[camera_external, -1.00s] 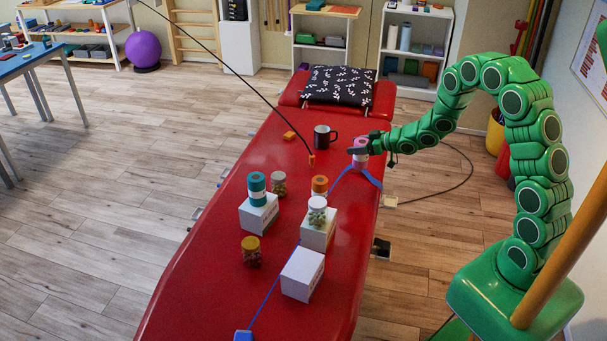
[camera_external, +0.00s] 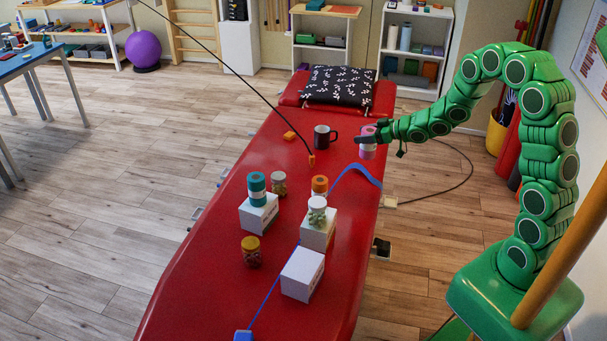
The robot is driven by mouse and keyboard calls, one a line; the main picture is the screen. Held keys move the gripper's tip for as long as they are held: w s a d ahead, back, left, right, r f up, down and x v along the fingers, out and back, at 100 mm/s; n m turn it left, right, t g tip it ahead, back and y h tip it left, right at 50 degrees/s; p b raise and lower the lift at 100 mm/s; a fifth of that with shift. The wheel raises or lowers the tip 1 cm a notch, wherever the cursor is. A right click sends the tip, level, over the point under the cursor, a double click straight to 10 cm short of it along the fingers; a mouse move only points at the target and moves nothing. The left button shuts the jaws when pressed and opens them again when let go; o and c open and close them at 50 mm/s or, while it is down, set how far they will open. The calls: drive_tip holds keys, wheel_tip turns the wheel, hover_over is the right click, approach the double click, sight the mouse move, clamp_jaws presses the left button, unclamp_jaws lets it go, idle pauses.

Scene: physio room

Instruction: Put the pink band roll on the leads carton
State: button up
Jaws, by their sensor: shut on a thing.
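My green gripper (camera_external: 368,137) is shut on the pink band roll (camera_external: 368,152) and holds it upright over the right side of the red treatment table (camera_external: 215,290). Three white cartons stand on the table. The left carton (camera_external: 258,220) carries a teal roll (camera_external: 257,186). The middle carton (camera_external: 317,236) carries a jar with a white lid (camera_external: 317,211), with an orange roll (camera_external: 320,186) at its back. The front carton (camera_external: 302,274) has a bare top. I cannot read which of them is the leads carton.
A blue strap (camera_external: 352,169) runs along the table below my gripper, near the pink roll. A black mug (camera_external: 322,137) stands left of the roll. Jars stand by the left carton (camera_external: 278,183) and farther forward (camera_external: 251,250). A black cord (camera_external: 245,87) slants down to the table.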

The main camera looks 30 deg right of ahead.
drive_tip(key=r, duration=1)
drive_tip(key=shift+s+a+r, duration=0.1)
drive_tip(key=shift+a+r, duration=0.15)
drive_tip(key=shift+a, duration=0.05)
drive_tip(key=s+a+r+n+g+y, duration=0.15)
drive_tip(key=s+a, duration=0.25)
drive_tip(key=a, duration=0.4)
drive_tip(key=s+a+n+g+y, duration=0.25)
drive_tip(key=s+a, duration=0.25)
drive_tip(key=a, duration=0.3)
drive_tip(key=s+a+f+n+g+y, duration=0.1)
drive_tip(key=s+a+n+g, duration=0.5)
drive_tip(key=s, duration=0.7)
drive_tip(key=s+a+f+n+g, duration=0.1)
drive_tip(key=s+a+n+g, duration=0.25)
drive_tip(key=s+a, duration=0.75)
drive_tip(key=shift+w+a+f, duration=0.95)
drive_tip(key=shift+a+f, duration=0.5)
drive_tip(key=shift+f, duration=1.5)
drive_tip(key=shift+w+a+f, duration=0.95)
drive_tip(key=shift+a+f, duration=0.5)
drive_tip(key=shift+f, duration=1.5)
drive_tip(key=shift+w+a+f, duration=0.95)
drive_tip(key=shift+a+f, duration=0.5)
drive_tip(key=shift+f, duration=1.5)
drive_tip(key=shift+f+g, duration=0.15)
drive_tip(key=shift+g, duration=0.1)
